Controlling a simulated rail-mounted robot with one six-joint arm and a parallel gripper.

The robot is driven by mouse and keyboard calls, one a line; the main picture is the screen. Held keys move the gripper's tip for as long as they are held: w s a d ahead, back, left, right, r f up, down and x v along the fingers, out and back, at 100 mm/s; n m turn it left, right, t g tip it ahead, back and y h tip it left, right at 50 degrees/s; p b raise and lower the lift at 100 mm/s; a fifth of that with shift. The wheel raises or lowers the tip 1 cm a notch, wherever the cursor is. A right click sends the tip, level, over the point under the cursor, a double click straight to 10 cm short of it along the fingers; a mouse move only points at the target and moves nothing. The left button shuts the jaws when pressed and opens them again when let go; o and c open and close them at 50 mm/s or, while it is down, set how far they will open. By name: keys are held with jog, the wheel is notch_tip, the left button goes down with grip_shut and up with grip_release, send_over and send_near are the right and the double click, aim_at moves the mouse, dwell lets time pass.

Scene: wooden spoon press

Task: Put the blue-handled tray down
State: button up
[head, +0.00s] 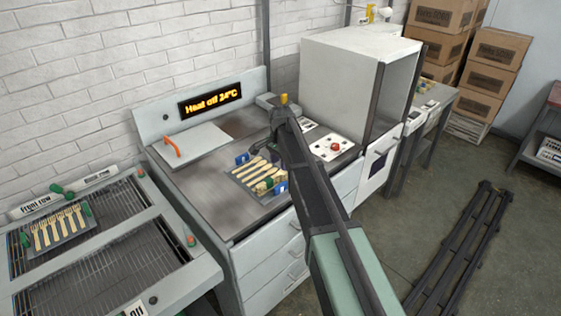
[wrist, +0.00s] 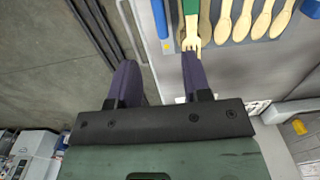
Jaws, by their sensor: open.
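The blue-handled tray (head: 281,187) lies on the steel worktop (head: 205,195), with several pale wooden spoons (head: 265,172) in a row on it. Its blue handles show at two opposite ends. In the wrist view the tray's blue handle (wrist: 160,18) and spoons (wrist: 243,22) are at the top right. My gripper (wrist: 157,75) is open, with nothing between its two dark fingers. The right finger's tip appears near the tray's edge in that view; whether it touches, I cannot tell. In the head view my arm hides much of the gripper.
A press plate with an orange handle (head: 172,146) sits left of the tray, below a "Heat off 24°C" display (head: 210,99). A control panel with a red button (head: 335,147) is at the right.

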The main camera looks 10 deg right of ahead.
jog(key=s+a+n, duration=0.2)
jog(key=s+n, duration=1)
jog(key=s, duration=1.9)
jog(key=shift+s+a+r, duration=0.2)
jog(key=shift+a, duration=0.05)
jog(key=shift+w, duration=0.25)
jog(key=shift+c, duration=1.1)
